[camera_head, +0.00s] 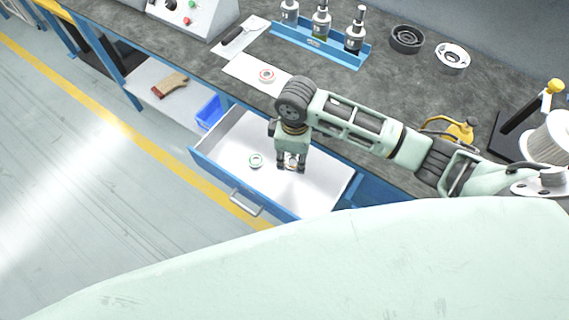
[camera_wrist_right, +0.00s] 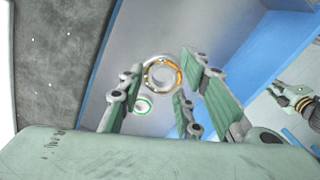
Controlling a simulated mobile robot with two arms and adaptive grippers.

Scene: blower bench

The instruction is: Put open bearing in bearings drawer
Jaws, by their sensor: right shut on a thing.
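An open bearing (camera_wrist_right: 147,76) with an orange-brown ring shows between the fingers of my right gripper in the wrist view. It also shows, partly hidden, in the head view (camera_head: 292,161). My right gripper (camera_head: 291,168) points down into the open drawer (camera_head: 330,183) and is shut on this bearing. I cannot tell whether the bearing touches the drawer floor. A green-ringed bearing (camera_head: 256,160) lies in the drawer to the left of the gripper; it also shows in the wrist view (camera_wrist_right: 144,105).
A red-ringed bearing (camera_head: 267,75) lies on a white sheet (camera_head: 243,68) on the bench. A blue rack (camera_head: 318,46) with spindle-like parts stands behind. Dark (camera_head: 407,39) and pale (camera_head: 453,57) round parts lie at the back. The drawer's left part has free room.

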